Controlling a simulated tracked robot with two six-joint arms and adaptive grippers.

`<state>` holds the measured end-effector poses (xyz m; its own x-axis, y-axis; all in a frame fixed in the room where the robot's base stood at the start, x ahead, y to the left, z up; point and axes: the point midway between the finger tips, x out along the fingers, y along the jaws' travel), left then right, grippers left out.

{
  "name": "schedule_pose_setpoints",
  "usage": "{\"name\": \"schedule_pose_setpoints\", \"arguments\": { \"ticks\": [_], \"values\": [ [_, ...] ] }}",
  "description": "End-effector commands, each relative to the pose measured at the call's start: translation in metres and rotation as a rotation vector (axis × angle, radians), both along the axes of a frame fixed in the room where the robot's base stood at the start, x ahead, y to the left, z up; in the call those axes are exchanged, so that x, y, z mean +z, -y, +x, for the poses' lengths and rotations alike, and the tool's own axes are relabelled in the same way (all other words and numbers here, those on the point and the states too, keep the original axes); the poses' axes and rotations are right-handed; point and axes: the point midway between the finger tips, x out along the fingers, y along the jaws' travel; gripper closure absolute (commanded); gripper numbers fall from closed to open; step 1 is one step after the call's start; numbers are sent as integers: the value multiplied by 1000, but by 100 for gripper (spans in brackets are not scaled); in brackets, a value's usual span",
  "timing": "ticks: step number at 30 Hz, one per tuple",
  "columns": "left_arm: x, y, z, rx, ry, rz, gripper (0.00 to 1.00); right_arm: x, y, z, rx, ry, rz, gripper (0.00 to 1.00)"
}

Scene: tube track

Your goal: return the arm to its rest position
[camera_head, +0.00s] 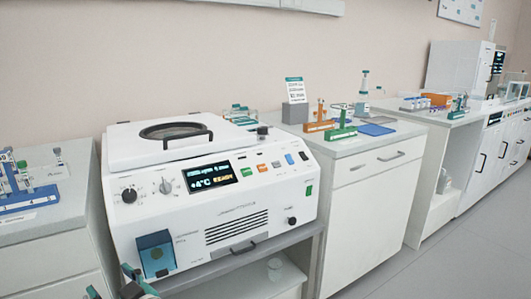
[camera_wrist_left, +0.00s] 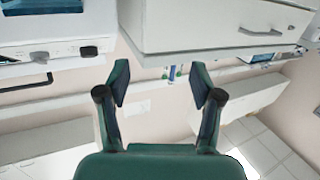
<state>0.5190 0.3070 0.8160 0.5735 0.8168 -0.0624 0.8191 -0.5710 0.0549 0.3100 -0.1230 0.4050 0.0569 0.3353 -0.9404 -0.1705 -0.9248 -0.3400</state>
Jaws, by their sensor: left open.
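My left gripper (camera_head: 122,280) shows at the bottom left of the head view, in front of the centrifuge's lower left corner. In the left wrist view its two dark green fingers (camera_wrist_left: 160,88) stand wide apart with nothing between them. The wrist view looks past the fingers at a white drawer cabinet (camera_wrist_left: 200,28). The rest of the left arm is outside the head view. My right gripper is not in view.
A white centrifuge (camera_head: 222,208) with its lid closed stands close in front. A blue tube rack (camera_head: 30,200) is on the left bench. Orange and green racks stand on the cabinet (camera_head: 375,190) to the right. Open grey floor (camera_head: 450,250) lies at the lower right.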

Motion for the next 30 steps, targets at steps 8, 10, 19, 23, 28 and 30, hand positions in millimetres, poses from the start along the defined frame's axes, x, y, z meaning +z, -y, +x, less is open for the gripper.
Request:
{"name": "schedule_pose_setpoints", "arguments": {
  "ticks": [8,10,19,23,28,30],
  "values": [
    [-110,-18,14,-113,-236,24,34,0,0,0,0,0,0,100],
    [-152,-16,15,-186,-311,-9,34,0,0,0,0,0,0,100],
    [-349,60,-47,-613,-694,-421,34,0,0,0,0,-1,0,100],
    [-393,108,-98,-762,-844,-628,34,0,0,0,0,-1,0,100],
    [-411,160,-160,-911,-1020,-841,34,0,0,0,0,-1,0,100],
    [-411,175,-183,-953,-1094,-918,34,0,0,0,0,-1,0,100]
  ]
}}
